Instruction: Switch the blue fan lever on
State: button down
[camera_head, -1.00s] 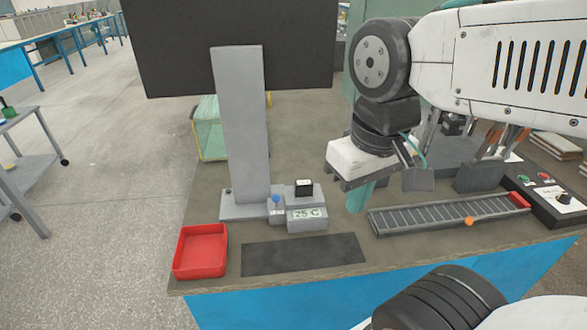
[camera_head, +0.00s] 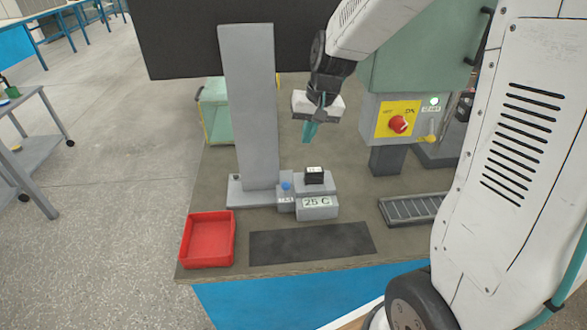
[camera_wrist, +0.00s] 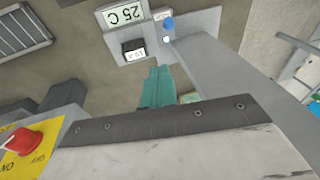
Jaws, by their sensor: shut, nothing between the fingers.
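The blue fan lever (camera_head: 286,186) is a small blue knob on a grey box at the foot of the tall grey column. It also shows in the wrist view (camera_wrist: 169,23), at the top beyond my fingertips. Whether it stands on or off cannot be told. A small label below it is unreadable. My gripper (camera_head: 309,131) has teal fingers, shut and empty. It is in the air behind and slightly right of the lever, apart from it. In the wrist view the shut fingers (camera_wrist: 157,80) point toward the lever's box.
Beside the lever are a 25 C display (camera_head: 317,202) and a small black block (camera_head: 314,175). The tall grey column (camera_head: 249,110) stands close behind left. A red tray (camera_head: 207,239) and dark mat (camera_head: 311,243) lie in front. A red knob (camera_head: 398,124) is at right.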

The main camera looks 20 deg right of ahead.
send_near(285, 188)
jog(key=w+d+f, duration=0.3)
jog(key=shift+w+d, duration=0.25)
jog(key=shift+s+a+f, duration=0.15)
jog(key=shift+a+f, duration=0.45)
jog(key=shift+f, duration=0.1)
jog(key=shift+s+a+f, duration=0.1)
jog(key=shift+a+f, duration=0.5)
jog(key=shift+f, duration=0.15)
